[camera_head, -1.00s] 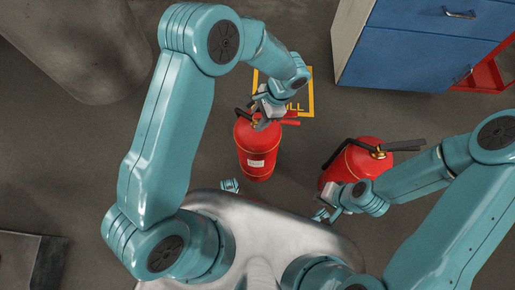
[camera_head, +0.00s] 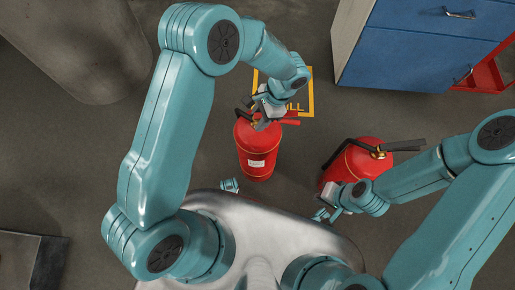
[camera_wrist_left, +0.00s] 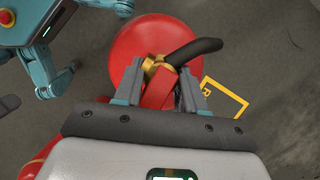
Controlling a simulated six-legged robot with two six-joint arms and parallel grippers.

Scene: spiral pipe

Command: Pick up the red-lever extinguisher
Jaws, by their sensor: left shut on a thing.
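The red-lever extinguisher (camera_head: 257,158) stands on the floor in the middle of the head view, with a white label, a brass valve and a red lever. My left gripper (camera_head: 262,116) is at its top. In the left wrist view, my left gripper's fingers (camera_wrist_left: 160,88) are shut around the red lever (camera_wrist_left: 158,93), just by the brass valve (camera_wrist_left: 158,68). The black hose (camera_wrist_left: 195,48) curves away beside it. My right gripper (camera_head: 327,203) is low beside a second extinguisher; its fingers are too small to judge.
The second red extinguisher (camera_head: 366,160), with black levers, stands to the right, partly behind my right arm. A yellow floor marking (camera_head: 310,88) lies beyond the first extinguisher. A blue drawer cabinet (camera_head: 420,50) stands at the back right. Floor between the extinguishers is clear.

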